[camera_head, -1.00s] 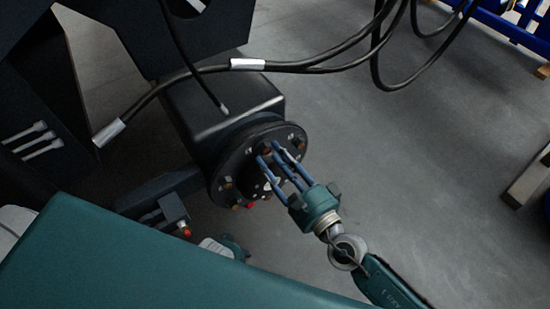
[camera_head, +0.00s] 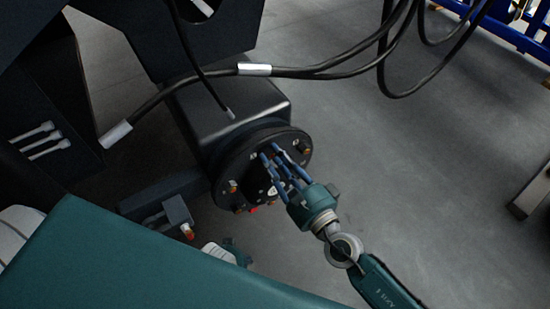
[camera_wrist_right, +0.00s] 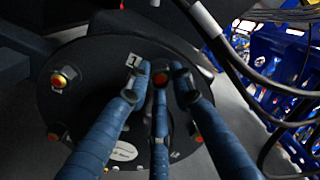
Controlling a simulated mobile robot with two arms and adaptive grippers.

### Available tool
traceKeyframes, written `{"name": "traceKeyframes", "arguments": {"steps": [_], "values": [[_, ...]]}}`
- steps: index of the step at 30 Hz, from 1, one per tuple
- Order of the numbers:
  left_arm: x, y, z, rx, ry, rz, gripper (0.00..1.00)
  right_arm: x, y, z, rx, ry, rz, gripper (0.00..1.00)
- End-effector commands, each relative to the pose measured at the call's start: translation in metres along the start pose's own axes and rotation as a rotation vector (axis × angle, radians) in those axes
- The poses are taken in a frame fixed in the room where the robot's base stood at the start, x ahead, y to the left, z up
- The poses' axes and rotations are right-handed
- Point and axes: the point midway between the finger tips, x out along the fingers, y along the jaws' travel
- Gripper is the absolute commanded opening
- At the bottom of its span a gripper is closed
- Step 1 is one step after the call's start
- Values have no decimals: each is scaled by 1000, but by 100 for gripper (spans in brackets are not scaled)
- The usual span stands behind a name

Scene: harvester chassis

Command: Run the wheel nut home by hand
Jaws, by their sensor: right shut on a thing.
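The round dark hub flange (camera_head: 232,165) stands at the middle of the head view, with nuts and studs around its face. It also fills much of the wrist view (camera_wrist_right: 100,62). My right gripper (camera_head: 274,157) reaches it from the lower right with blue fingers. My left gripper cannot be made out.
Black hoses (camera_head: 325,72) hang above and behind the hub. A small bracket with a red-orange tip (camera_head: 181,213) lies lower left of it. Blue racking (camera_head: 520,38) stands at the far right.

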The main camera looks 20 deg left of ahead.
Motion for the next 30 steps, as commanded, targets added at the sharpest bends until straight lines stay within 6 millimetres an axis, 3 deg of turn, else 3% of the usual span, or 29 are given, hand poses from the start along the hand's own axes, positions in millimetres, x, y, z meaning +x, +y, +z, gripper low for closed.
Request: {"name": "traceKeyframes", "arguments": {"steps": [3, 7, 12, 14, 18, 24, 25, 28, 30], "values": [[-19, 0, -17, -2, 25, 0, 44, 0, 2, -1, 293, -1, -4, 0], [-29, -1, -20, -3, 23, -1, 44, 1, 0, 0, 746, 0, -4, 0], [-15, 0, -9, -1, 9, 0, 44, 2, -2, 2, 1312, 0, -4, 0], [-7, 0, -5, -1, 6, 0, 44, 2, -2, 1, 1431, 2, -4, 0], [2, 0, 0, 0, 4, 1, 44, 2, -1, 0, 1541, 0, -2, 0], [2, 0, 1, 0, 4, 1, 44, 2, 0, 0, 1543, 0, -2, 0], [2, 0, 1, 0, 4, 1, 44, 2, 0, 0, 1542, 0, -2, 26], [2, 0, 1, 0, 4, 1, 44, 2, 0, 0, 1541, 0, -2, 44], [2, 0, 1, 1, 4, 0, 44, 2, 0, 0, 1540, 0, -2, 44]]}}
